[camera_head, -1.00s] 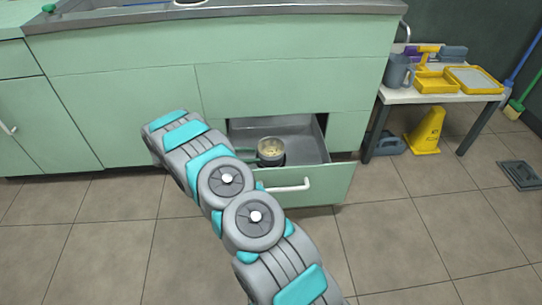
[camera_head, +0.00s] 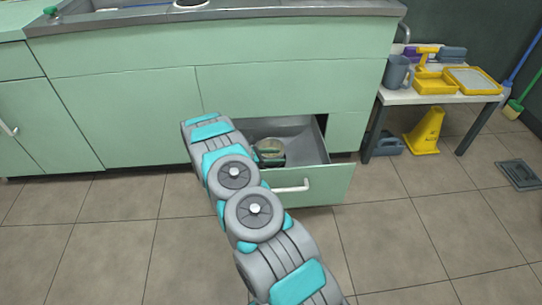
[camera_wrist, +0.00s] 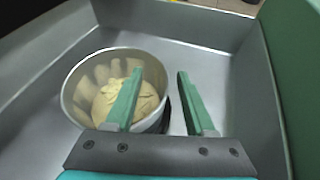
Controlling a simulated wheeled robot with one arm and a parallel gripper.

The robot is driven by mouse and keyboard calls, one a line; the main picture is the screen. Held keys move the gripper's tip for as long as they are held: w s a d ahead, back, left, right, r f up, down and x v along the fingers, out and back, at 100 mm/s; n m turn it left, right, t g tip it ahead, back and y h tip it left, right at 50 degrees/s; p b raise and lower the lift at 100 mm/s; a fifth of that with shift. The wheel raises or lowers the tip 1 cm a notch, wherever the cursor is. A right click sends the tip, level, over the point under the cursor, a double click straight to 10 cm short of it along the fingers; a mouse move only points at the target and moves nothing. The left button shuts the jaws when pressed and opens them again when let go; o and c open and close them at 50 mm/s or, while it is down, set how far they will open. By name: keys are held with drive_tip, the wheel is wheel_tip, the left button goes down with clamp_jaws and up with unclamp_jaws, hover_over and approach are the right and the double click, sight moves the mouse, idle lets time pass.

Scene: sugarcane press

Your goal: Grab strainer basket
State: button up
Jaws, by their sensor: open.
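The strainer basket (camera_head: 269,146) is a round metal bowl with beige contents, inside the open drawer (camera_head: 340,184). In the wrist view the strainer basket (camera_wrist: 78,74) fills the left middle, open side up. My gripper (camera_wrist: 160,74) is open, with two green fingers. In that view the left finger overlaps the basket's opening and the right finger lies just outside its right rim, so the rim shows between them. I cannot tell whether either finger touches it. In the head view my arm covers the drawer's left part and the gripper is mostly hidden.
The drawer has metal walls and a white handle (camera_head: 291,186) on its green front. The green cabinet with a metal counter (camera_head: 290,10) stands above it. A side table (camera_head: 400,97) with yellow trays and a yellow floor sign (camera_head: 425,132) stand to the right. The tiled floor in front is clear.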

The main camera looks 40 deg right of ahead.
drive_tip(key=shift+d+f, duration=0.1)
drive_tip(key=shift+d, duration=0.15)
drive_tip(key=shift+c, duration=0.4)
clamp_jaws()
